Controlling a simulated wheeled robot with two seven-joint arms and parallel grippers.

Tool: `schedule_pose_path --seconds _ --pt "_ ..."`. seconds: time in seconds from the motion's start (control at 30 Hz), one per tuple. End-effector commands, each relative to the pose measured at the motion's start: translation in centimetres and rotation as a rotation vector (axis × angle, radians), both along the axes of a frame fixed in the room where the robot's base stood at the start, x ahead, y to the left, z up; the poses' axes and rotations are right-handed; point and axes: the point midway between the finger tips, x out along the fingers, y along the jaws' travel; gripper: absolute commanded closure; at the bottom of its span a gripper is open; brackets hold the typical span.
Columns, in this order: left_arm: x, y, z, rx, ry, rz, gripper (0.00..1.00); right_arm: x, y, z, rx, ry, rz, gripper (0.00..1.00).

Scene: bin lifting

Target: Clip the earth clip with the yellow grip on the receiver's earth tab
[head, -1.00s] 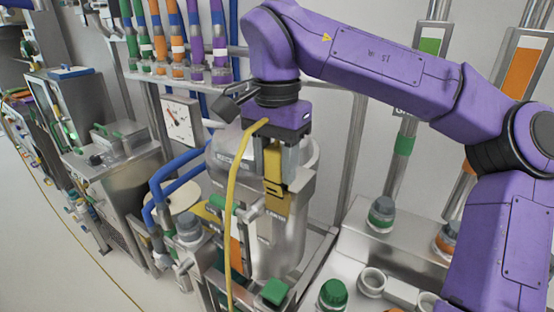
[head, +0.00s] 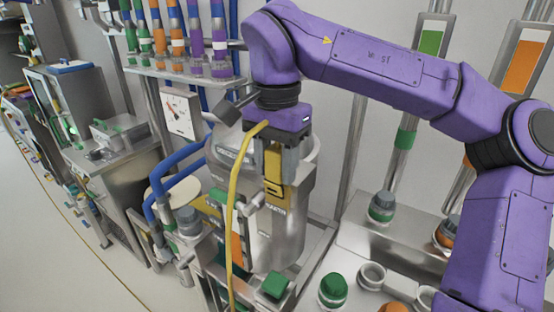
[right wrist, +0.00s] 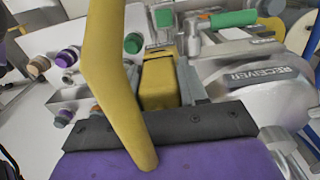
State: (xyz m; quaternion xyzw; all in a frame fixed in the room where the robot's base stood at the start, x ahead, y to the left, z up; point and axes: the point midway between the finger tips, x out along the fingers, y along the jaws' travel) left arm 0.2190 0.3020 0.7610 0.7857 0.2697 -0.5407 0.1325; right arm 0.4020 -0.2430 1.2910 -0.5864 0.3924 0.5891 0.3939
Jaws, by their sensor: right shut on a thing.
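My right gripper (head: 275,178) points down, shut on the yellow grip of the earth clip (head: 274,160). A yellow cable (head: 234,200) runs from the gripper's top and hangs down in front of the receiver. The receiver (head: 288,225) is a shiny steel vessel, with the clip at its upper front in the head view. In the right wrist view the yellow grip (right wrist: 159,82) sits between the fingers, beside the receiver (right wrist: 255,88) with its printed name. I cannot make out the earth tab or whether the clip touches it. My left gripper is out of view.
A green handle (right wrist: 235,18) is close to the clip in the right wrist view. Blue hoses (head: 178,180) and a valve stand left of the receiver. A green cap (head: 333,290) and several other fittings stand at right. A gauge (head: 180,113) is behind.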

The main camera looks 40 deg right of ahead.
Motion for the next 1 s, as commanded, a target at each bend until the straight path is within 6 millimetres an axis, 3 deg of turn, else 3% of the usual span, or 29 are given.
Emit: schedule_pose_path --seconds 0.73,0.77,0.8,0.83,1.0 --pt "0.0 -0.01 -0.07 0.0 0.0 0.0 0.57 -0.02 0.02 -0.64 0.0 0.002 0.001 0.99" --pt "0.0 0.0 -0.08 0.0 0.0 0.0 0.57 -0.02 0.02 -0.65 0.0 0.003 0.001 0.48" --pt "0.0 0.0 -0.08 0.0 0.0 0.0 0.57 -0.02 0.02 -0.65 0.0 0.002 0.001 0.35" --pt "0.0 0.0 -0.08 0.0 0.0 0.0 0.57 -0.02 0.02 -0.64 0.0 0.002 0.001 0.28" --pt "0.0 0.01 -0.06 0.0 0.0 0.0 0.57 -0.01 0.01 -0.6 0.0 0.001 0.001 0.28"
